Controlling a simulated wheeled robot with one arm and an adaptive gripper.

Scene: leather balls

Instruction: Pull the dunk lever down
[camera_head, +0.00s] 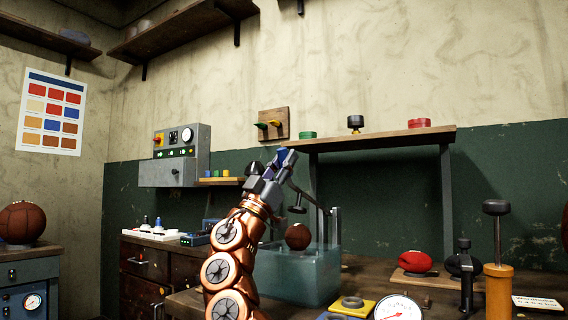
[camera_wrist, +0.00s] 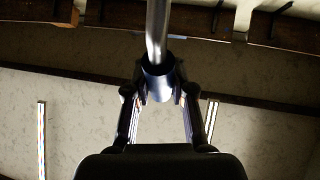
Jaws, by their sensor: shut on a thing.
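The dunk lever shows in the wrist view as a metal rod (camera_wrist: 157,30) with a dark grip (camera_wrist: 158,82) at its near end. My gripper (camera_wrist: 158,95) is shut on this grip, one finger on each side. In the head view my gripper (camera_head: 283,160) is raised above the dunk tank (camera_head: 300,278), in front of the wall. There a thin dark rod (camera_head: 302,192) slants down to the right from beside my gripper. A brown ball (camera_head: 298,236) hangs or rests at the tank's top, below a dark round pad (camera_head: 297,209). My gripper hides most of the lever's grip there.
A wooden shelf (camera_head: 385,137) on metal posts stands right of my gripper. A grey control box (camera_head: 175,155) is on the wall at left. The bench at right holds a red ball (camera_head: 415,261), an orange-based post (camera_head: 498,290) and a gauge (camera_head: 398,308).

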